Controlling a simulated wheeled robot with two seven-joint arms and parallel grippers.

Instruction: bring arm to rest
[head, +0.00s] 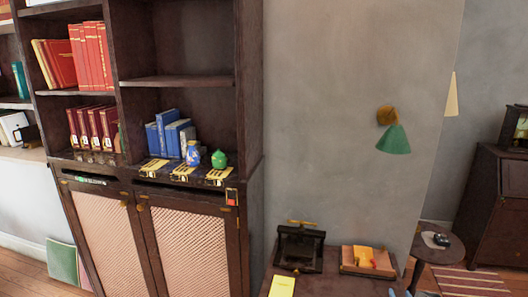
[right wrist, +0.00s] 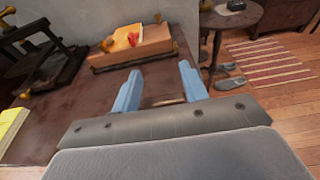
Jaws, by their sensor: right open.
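My right gripper (right wrist: 160,88) shows in the right wrist view with its two light blue fingers spread apart and nothing between them. It is above the dark wooden table (right wrist: 70,125), near the table's right edge. My left gripper is in neither view.
On the table are a black press (head: 299,247), a wooden box (head: 367,262) with orange and red things, and a yellow pad (head: 282,286). A blue jar (head: 193,153) and a green jar (head: 219,159) stand on the bookcase. A round side table (head: 440,250) stands right.

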